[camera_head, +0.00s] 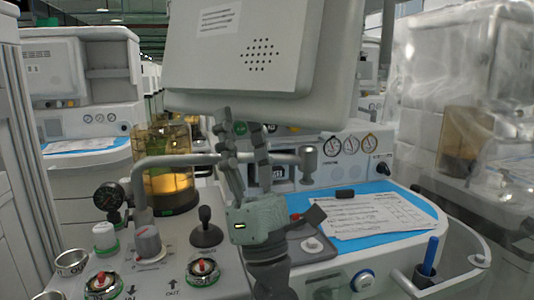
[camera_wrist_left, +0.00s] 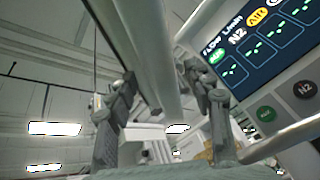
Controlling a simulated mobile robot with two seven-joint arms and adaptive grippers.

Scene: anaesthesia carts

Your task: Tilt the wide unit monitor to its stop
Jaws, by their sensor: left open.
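The wide unit monitor (camera_head: 262,50) fills the top middle of the head view. Its pale grey back shows, with a speaker grille and a label. My left gripper (camera_head: 241,122) points up at its lower edge with its two fingers apart. In the left wrist view, a pale monitor housing edge (camera_wrist_left: 148,45) runs down between the open fingers of the left gripper (camera_wrist_left: 160,78). A lit screen (camera_wrist_left: 265,50) with flow readings faces down at the right. I cannot tell whether either finger touches the housing. My right gripper is out of view.
A grey bar (camera_head: 200,158) crosses behind my left gripper. Gauges and knobs (camera_head: 202,268) stand at lower left, beside an amber canister (camera_head: 165,180). A blue work surface (camera_head: 420,207) with papers (camera_head: 370,213) lies at right. A plastic-covered cart (camera_head: 470,100) stands farther right.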

